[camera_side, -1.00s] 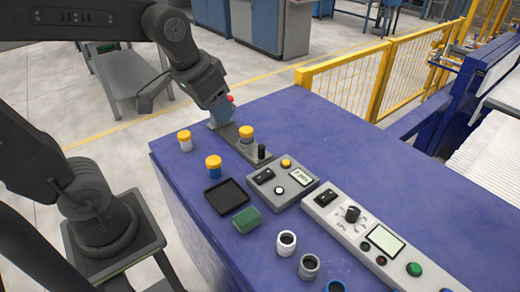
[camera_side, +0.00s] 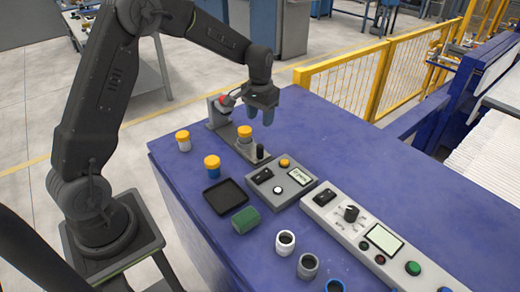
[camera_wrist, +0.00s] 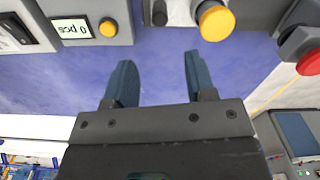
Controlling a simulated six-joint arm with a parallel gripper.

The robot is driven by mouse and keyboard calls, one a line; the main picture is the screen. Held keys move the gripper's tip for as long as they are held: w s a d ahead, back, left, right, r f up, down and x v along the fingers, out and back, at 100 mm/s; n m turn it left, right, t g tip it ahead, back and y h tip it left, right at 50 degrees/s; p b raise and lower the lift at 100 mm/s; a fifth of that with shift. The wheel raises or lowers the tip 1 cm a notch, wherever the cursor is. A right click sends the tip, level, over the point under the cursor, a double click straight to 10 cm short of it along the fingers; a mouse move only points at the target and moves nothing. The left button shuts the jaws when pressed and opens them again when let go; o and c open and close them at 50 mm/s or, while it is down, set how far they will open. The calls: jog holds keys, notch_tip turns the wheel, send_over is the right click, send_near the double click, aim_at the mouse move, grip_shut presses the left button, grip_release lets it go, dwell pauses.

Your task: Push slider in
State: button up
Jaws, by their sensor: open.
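The grey slider unit (camera_side: 231,142) lies on the blue table, with a black knob (camera_side: 260,151) at its near end and a grey bracket (camera_side: 217,110) with a red button (camera_side: 226,101) at its far end. A yellow-capped pipe (camera_side: 243,134) stands upright on it. In the wrist view the yellow cap (camera_wrist: 215,22), black knob (camera_wrist: 158,12) and red button (camera_wrist: 310,62) show along the top and right edges. My gripper (camera_side: 261,116) is open and empty, above the table beside the slider unit on its right. Its two fingers are apart in the wrist view (camera_wrist: 158,75).
Two other yellow-capped pipes (camera_side: 184,140) (camera_side: 212,167), a black tray (camera_side: 225,196) and a green block (camera_side: 246,220) are nearby. A counter box (camera_side: 280,183) and a control panel (camera_side: 355,230) stand at the front. Open pipes (camera_side: 286,243) line the near side. The right table is clear.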

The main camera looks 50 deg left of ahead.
aim_at(260, 146)
notch_tip(260, 146, down, 13)
jog(key=shift+r, duration=0.15)
dwell(0.4)
grip_shut()
dwell(0.3)
